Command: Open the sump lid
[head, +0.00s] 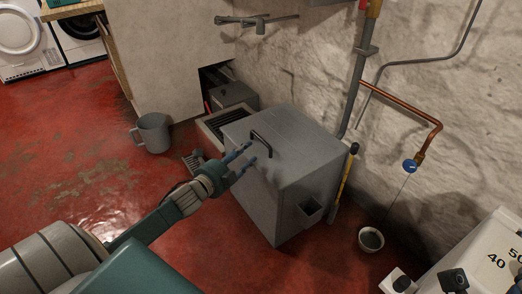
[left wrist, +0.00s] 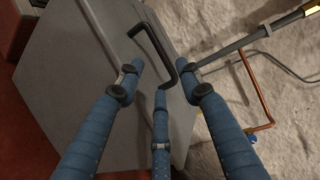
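The sump is a grey box (head: 297,190) standing on the red floor against the rough wall. Its flat lid (head: 290,143) lies level on top and looks closed. A dark bar handle (head: 261,142) stands up near the lid's left edge. My left gripper (head: 245,161) is at the lid's left side, its blue fingers spread just short of the handle. In the left wrist view the open fingers (left wrist: 160,85) are apart around the handle's near end, and the handle (left wrist: 153,45) runs up beyond them. I cannot tell whether any finger touches it. My right gripper is not in view.
A copper pipe (head: 412,113) with a blue valve runs along the wall. Floor at left is mostly clear.

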